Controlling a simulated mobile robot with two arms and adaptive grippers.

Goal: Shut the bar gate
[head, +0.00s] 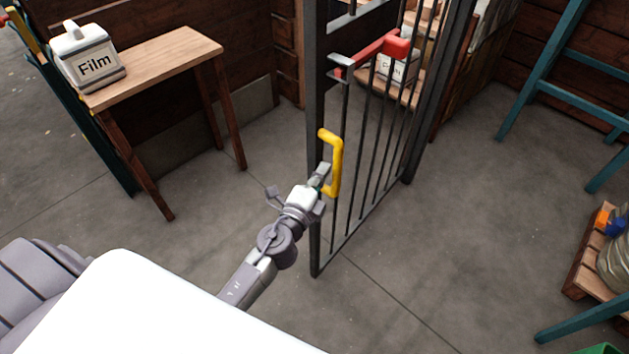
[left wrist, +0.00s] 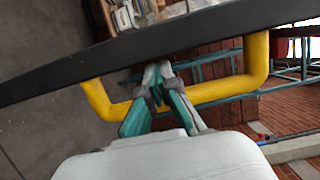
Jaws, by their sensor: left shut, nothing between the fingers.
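The dark metal bar gate (head: 315,235) stands upright in the middle of the head view, its bars running back to a dark post (head: 428,95). A yellow U-shaped handle (head: 338,160) is fixed on its near upright; it also shows in the left wrist view (left wrist: 222,91). My left gripper (head: 321,175) is at the handle, fingers shut and empty. In the left wrist view its fingertips (left wrist: 158,72) cross the handle's long bar, towards the gate's dark upright (left wrist: 60,77). Whether they touch the handle is unclear. My right gripper is out of view.
A wooden table (head: 165,62) with a container marked Film (head: 90,62) stands left. A teal frame (head: 545,75) stands at the right, near a wooden pallet (head: 582,262) with items. Behind the bars is a shelf with a white container (head: 398,68). The floor right of the gate is clear.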

